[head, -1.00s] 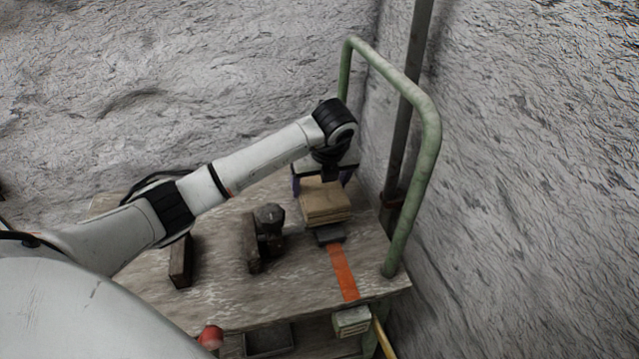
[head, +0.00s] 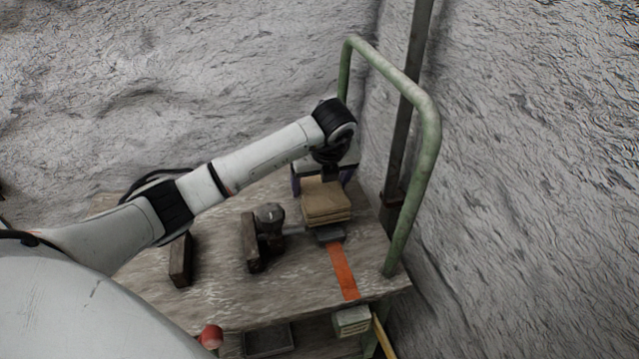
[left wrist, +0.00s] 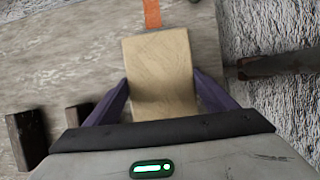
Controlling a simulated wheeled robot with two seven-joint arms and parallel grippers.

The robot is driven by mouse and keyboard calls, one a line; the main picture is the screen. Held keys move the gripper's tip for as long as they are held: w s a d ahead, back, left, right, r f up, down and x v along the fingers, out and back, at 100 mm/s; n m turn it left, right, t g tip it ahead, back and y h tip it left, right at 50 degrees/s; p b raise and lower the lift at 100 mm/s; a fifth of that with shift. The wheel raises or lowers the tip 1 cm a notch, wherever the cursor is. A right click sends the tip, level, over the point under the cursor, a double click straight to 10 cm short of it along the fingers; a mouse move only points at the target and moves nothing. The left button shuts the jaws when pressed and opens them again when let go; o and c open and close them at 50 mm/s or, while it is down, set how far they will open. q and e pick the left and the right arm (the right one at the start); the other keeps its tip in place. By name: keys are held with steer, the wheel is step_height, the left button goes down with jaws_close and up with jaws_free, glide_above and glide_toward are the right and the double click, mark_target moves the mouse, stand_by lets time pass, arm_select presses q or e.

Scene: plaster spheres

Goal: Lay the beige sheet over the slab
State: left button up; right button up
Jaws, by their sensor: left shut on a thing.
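The beige sheet (head: 326,196) is at the right side of the cart top in the head view, showing a layered front edge. It also shows as a tan rectangle in the left wrist view (left wrist: 160,62). My left gripper (left wrist: 162,88) is shut on it, with a purple finger along each side. In the head view the left gripper (head: 323,183) points down over its far part and hides some of it. A dark grey flat piece (head: 329,235) shows under its near edge. I cannot tell whether this is the slab, or whether the sheet touches it. My right gripper is not in view.
An orange strip (head: 343,272) runs toward the cart's near edge. Dark upright blocks (head: 181,260) and a dark round-topped object (head: 269,217) stand to the left on the cart top (head: 230,300). A green handle rail (head: 430,150) rises at the right, near a rough grey wall.

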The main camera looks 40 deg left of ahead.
arm_select(q)
steer(key=shift+f+b, duration=0.4)
steer(key=shift+f, duration=0.25)
steer(key=o, duration=1.3)
steer(key=shift+o, duration=0.2)
steer(key=shift+r, duration=0.15)
steer(key=shift+r+p, duration=1.5)
steer(key=shift+r, duration=0.4)
